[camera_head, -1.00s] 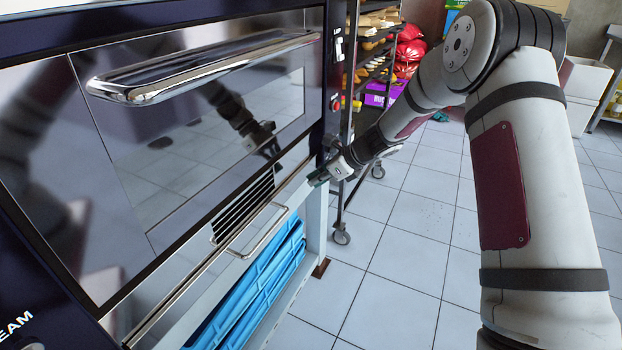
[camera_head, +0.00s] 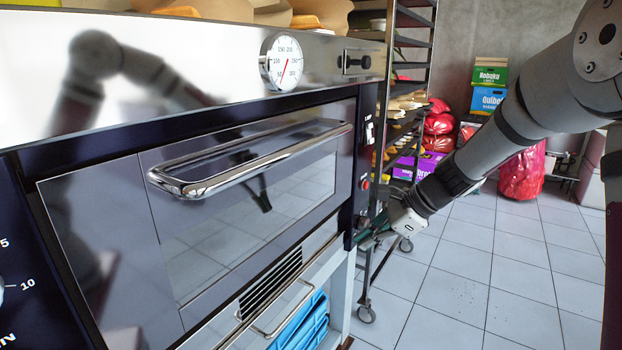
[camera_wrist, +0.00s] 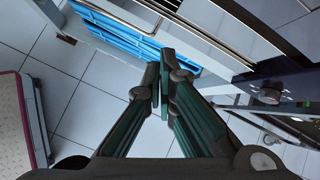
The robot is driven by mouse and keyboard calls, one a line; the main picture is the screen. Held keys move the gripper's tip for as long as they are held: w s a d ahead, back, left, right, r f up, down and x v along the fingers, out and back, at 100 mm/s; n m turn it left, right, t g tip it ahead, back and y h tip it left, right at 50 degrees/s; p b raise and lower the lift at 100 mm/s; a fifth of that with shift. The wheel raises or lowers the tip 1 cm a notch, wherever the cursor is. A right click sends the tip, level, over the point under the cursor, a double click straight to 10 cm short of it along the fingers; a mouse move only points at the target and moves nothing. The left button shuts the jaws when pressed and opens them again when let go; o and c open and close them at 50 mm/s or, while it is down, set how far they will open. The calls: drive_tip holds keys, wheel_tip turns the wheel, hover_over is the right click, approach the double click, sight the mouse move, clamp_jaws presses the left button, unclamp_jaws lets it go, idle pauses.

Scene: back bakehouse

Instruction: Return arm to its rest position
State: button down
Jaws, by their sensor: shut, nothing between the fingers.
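My gripper (camera_head: 366,238) is at the end of my arm, which reaches in from the right in the head view. It is near the right front edge of the steel oven (camera_head: 130,200), below the level of the oven's door handle (camera_head: 250,165). In the wrist view my gripper (camera_wrist: 164,75) shows its two green fingers with their tips together and nothing between them. Whether the fingers touch the oven front cannot be told; the wrist view shows floor and blue crates beyond the tips.
Blue crates (camera_head: 303,325) sit under the oven and also show in the wrist view (camera_wrist: 125,32). A wheeled rack (camera_head: 408,60) stands behind the oven's right side. Red sacks (camera_head: 521,172) and stacked boxes (camera_head: 488,98) are at the back. The tiled floor (camera_head: 490,270) at right is clear.

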drive_tip(key=s+a+r+n+g+h, duration=0.1)
drive_tip(key=s+r+n, duration=0.25)
drive_tip(key=s, duration=0.45)
drive_tip(key=s+r+n+g+h, duration=0.1)
drive_tip(key=s+r+n, duration=0.1)
drive_tip(key=s+n, duration=0.35)
drive_tip(key=s+a+r+n+g+h, duration=0.1)
drive_tip(key=s+r+n, duration=0.15)
drive_tip(key=s, duration=0.65)
drive_tip(key=s+d+n+h, duration=0.2)
drive_tip(key=s+d+n, duration=0.15)
drive_tip(key=s, duration=0.65)
drive_tip(key=s+d+n+h, duration=0.2)
drive_tip(key=s+d+n, duration=0.15)
drive_tip(key=s, duration=0.55)
wheel_tip(320, 180, up, 22)
drive_tip(key=t+p, duration=0.3)
drive_tip(key=p, duration=1.7)
drive_tip(key=shift+s+a+f+n+p, duration=0.15)
drive_tip(key=shift+a+f+n+p, duration=0.15)
drive_tip(key=shift+n, duration=0.15)
